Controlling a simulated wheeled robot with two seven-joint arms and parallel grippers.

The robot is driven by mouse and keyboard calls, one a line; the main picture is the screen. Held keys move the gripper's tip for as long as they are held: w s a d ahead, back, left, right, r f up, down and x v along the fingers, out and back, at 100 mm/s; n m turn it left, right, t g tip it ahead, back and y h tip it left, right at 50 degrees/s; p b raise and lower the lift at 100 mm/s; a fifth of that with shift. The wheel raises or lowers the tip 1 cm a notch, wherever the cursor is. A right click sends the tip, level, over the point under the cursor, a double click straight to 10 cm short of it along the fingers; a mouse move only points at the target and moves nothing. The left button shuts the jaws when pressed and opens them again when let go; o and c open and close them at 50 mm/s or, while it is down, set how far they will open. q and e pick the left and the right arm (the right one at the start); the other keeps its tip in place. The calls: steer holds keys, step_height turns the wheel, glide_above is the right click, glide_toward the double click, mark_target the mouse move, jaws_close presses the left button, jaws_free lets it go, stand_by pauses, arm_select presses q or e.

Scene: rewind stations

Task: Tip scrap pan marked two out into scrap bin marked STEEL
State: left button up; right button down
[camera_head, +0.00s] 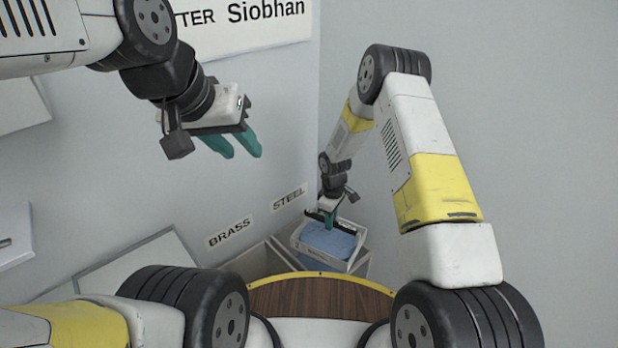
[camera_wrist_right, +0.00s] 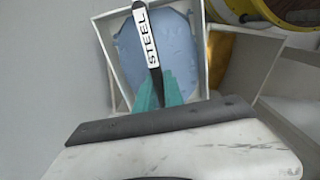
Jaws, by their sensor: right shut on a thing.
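My right gripper (camera_head: 331,220) is shut on a black handle (camera_wrist_right: 139,14) with a white label reading STEEL; its teal fingers show in the right wrist view (camera_wrist_right: 160,92). The handle crosses a white-walled container (camera_head: 352,266) with a blue inside, which also shows in the right wrist view (camera_wrist_right: 107,38). In the head view this container looks tilted over the bin (camera_head: 363,270) below the STEEL wall sign (camera_head: 290,198). My left gripper (camera_head: 238,150) is open and empty, high in front of the left wall.
A second bin (camera_head: 258,262) stands to the left under the BRASS wall sign (camera_head: 231,232); an orange-yellow inside (camera_wrist_right: 220,58) shows beside the blue one. Two walls meet close behind the bins. A pale panel (camera_head: 135,262) lies further left.

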steer(key=w+a+n, duration=0.9)
steer(key=w+n, duration=0.4)
steer(key=n, duration=0.1)
steer(key=shift+w, duration=0.35)
steer(key=shift+d+r, duration=0.1)
